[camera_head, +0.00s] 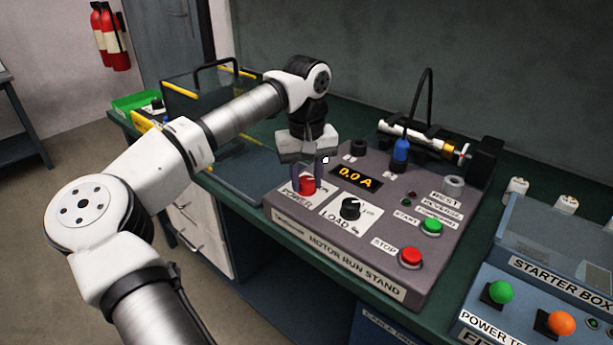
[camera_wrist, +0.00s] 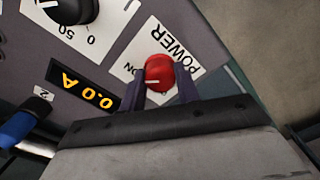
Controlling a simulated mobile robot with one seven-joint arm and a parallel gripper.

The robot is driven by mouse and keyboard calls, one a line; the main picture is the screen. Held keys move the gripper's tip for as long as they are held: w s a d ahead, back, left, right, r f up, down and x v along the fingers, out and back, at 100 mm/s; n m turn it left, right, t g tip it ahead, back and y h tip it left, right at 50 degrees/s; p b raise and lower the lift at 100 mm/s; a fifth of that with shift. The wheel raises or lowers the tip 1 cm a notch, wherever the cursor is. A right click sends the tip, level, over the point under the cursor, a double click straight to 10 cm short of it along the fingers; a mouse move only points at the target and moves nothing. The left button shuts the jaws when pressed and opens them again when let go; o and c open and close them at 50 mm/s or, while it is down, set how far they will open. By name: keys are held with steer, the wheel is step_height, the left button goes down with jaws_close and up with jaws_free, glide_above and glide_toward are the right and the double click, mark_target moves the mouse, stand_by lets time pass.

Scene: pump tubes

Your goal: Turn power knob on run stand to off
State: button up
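The motor run stand (camera_head: 345,257) is a grey sloped box on the green bench. Its red power knob (camera_head: 307,184) sits at the panel's left, on a white POWER label. In the wrist view the red knob (camera_wrist: 159,73) carries a white pointer line directed left, towards the ON marking. My gripper (camera_head: 308,178) points down over the knob. In the wrist view my gripper's fingers (camera_wrist: 160,90) stand apart on either side of the knob; whether they touch it is unclear. The OFF marking is not readable. The display (camera_head: 355,177) reads 0.0 A.
Right of the power knob is the black load knob (camera_head: 350,208). Further right are the green start button (camera_head: 431,226) and red stop button (camera_head: 411,256). A blue plug (camera_head: 400,152) with a black cable stands behind. A blue starter box (camera_head: 550,270) is at the right.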

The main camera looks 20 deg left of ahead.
steer(key=c, duration=0.4)
steer(key=shift+n, duration=0.4)
steer(key=n, duration=0.2)
steer(key=shift+n+p, duration=0.3)
steer(key=n, duration=0.4)
steer(key=shift+n, duration=0.3)
steer(key=n, duration=0.5)
steer(key=shift+n, duration=2.5)
